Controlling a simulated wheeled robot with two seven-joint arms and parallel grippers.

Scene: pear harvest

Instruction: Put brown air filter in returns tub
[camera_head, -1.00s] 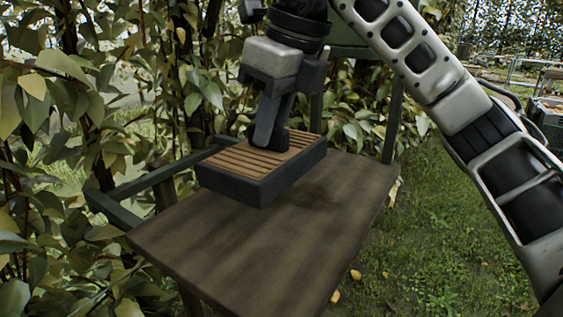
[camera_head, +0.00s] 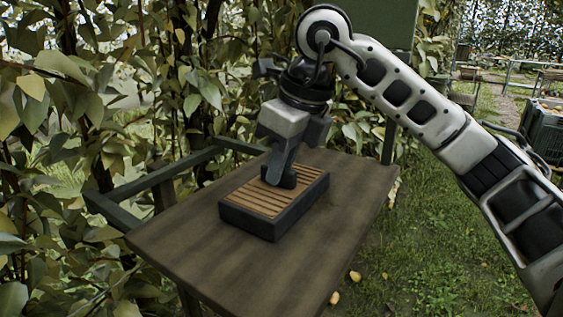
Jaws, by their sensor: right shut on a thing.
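The brown air filter (camera_head: 251,202) is a flat block with a pleated brown top and a dark frame. It is low over the middle of the wooden table, and I cannot tell for sure whether its underside touches the boards. My right gripper (camera_head: 279,178) points down at the filter's top and is shut on it; the fingertips partly hide the pleats. My left gripper is not in view. A dark crate (camera_head: 546,133) shows at the right edge; I cannot tell whether it is the returns tub.
The wooden table (camera_head: 190,246) is otherwise bare, with free room in front of the filter. A dark rail (camera_head: 150,186) runs along its left side. Leafy growth (camera_head: 60,120) crowds the left and back. Grass (camera_head: 430,250) lies to the right, with a few yellow fruits or leaves.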

